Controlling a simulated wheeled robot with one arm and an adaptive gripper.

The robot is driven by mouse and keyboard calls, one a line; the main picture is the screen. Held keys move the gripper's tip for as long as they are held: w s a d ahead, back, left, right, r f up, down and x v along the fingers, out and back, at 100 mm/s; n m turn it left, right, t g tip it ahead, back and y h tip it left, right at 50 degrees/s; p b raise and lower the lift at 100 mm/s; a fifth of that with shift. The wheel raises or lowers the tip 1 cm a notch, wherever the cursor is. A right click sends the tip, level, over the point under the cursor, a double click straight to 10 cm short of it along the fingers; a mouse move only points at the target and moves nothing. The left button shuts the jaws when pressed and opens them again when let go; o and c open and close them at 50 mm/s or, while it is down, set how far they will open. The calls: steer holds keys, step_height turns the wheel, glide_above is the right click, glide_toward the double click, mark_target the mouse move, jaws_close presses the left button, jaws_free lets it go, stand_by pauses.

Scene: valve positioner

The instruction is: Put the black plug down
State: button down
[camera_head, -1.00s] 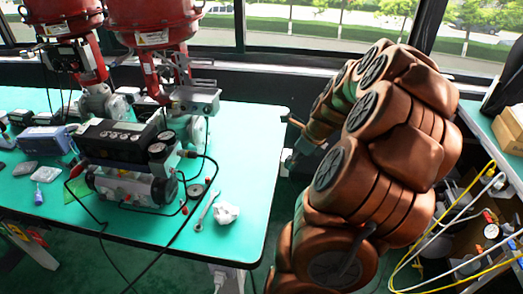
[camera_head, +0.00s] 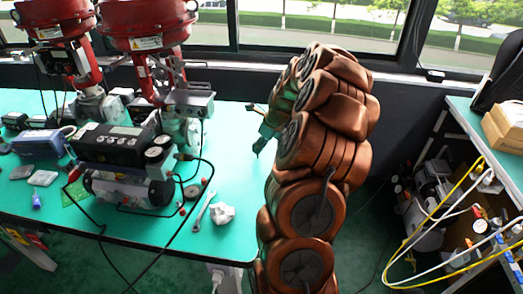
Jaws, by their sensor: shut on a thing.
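My gripper (camera_head: 262,143) is over the right part of the green table (camera_head: 236,170), mostly hidden behind my copper-coloured arm. Only small dark parts of it show at the left edge of the arm. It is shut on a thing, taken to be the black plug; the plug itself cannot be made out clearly. I cannot tell how high the gripper is above the table.
A black valve positioner (camera_head: 118,145) with gauges and cables stands on the table. A wrench (camera_head: 203,211) and a crumpled white paper (camera_head: 222,214) lie near the front edge. Red actuators (camera_head: 146,25) stand behind. A cluttered shelf (camera_head: 455,215) is at the right.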

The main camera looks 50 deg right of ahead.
mark_target(261, 152)
steer(key=shift+f, duration=1.4)
steer(key=shift+f, duration=0.15)
steer(key=c, duration=0.8)
jaws_free()
